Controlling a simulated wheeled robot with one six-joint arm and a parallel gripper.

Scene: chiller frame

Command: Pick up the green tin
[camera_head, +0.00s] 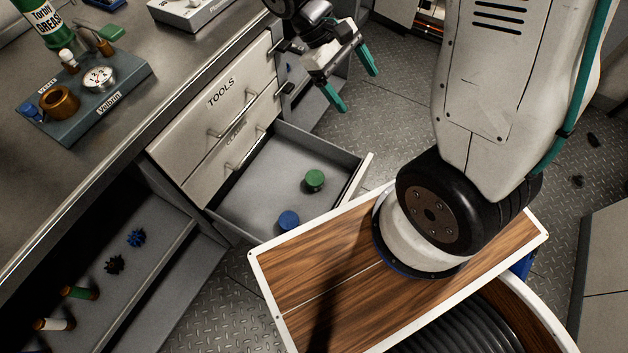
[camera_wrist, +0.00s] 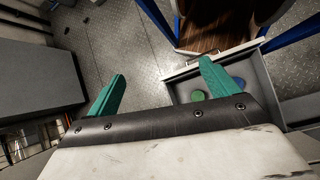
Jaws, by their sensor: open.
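A small round green tin (camera_head: 315,180) stands in the open bottom drawer (camera_head: 262,180), towards its right side. A blue tin (camera_head: 288,221) stands near it in the same drawer, closer to the front. In the wrist view the green tin (camera_wrist: 197,96) shows just below the right fingertip, and the blue tin (camera_wrist: 238,82) is to its right. My gripper (camera_head: 350,78) has teal fingers spread wide with nothing between them. It is above and beyond the drawer in the head view, apart from both tins. In the wrist view my gripper (camera_wrist: 160,75) frames mostly bare floor.
Closed drawers marked TOOLS (camera_head: 215,95) rise beside the open one. The metal worktop (camera_head: 110,130) holds a gauge block (camera_head: 90,95) and a green grease container (camera_head: 42,20). A lower shelf (camera_head: 110,285) at left holds small gears and cylinders. Patterned floor (camera_head: 375,125) is clear behind the drawer.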

